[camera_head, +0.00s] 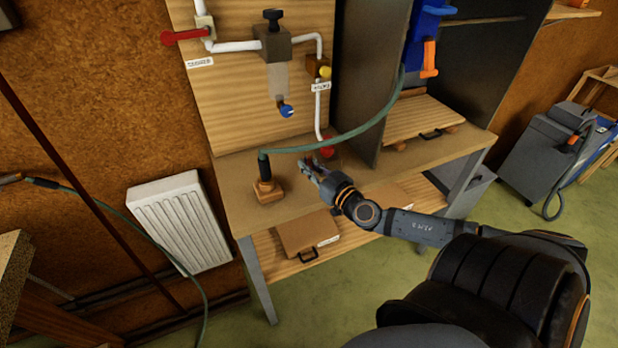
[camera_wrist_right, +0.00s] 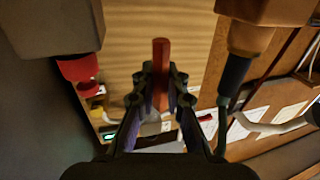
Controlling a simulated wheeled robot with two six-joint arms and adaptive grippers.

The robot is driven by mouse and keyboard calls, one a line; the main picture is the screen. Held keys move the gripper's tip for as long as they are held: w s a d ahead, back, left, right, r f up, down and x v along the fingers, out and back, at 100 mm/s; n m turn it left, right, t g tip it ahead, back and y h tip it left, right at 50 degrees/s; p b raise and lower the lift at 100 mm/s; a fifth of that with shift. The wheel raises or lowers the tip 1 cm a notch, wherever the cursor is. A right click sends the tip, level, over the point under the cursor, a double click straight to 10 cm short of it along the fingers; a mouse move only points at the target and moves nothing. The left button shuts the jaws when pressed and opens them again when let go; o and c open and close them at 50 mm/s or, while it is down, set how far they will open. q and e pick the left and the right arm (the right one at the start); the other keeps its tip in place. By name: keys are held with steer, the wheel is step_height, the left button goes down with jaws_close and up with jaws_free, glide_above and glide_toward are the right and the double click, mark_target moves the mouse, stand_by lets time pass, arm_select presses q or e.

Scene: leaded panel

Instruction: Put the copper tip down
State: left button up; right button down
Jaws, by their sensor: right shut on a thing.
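The copper tip (camera_wrist_right: 160,62) is a short reddish-brown bar. In the right wrist view it stands up between the two fingers of my right gripper (camera_wrist_right: 160,88), which are shut on it. In the head view my right gripper (camera_head: 314,168) is over the wooden bench, right of the soldering iron, and the tip is too small to make out clearly. The black-handled iron (camera_head: 264,167) stands upright in a wooden block (camera_head: 268,189). It also shows at the right of the wrist view (camera_wrist_right: 236,75). My left gripper is not in view.
A green cable (camera_head: 345,134) arches from the iron to a blue unit (camera_head: 424,35). A red knob (camera_head: 327,147) hangs just behind my right gripper. A dark upright panel (camera_head: 370,75) stands to the right. The bench front (camera_head: 235,205) left of the block is clear.

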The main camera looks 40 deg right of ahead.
steer(key=f, duration=0.2)
steer(key=f+b, duration=0.1)
steer(key=shift+w+d+f, duration=0.1)
steer(key=shift+w+d, duration=0.1)
steer(key=shift+d, duration=0.1)
steer(key=shift+f, duration=0.4)
steer(key=shift+f, duration=0.1)
steer(key=c, duration=1.8)
jaws_free()
steer(key=shift+b, duration=0.35)
steer(key=shift+c, duration=0.2)
steer(key=o, duration=0.5)
steer(key=shift+c, duration=0.2)
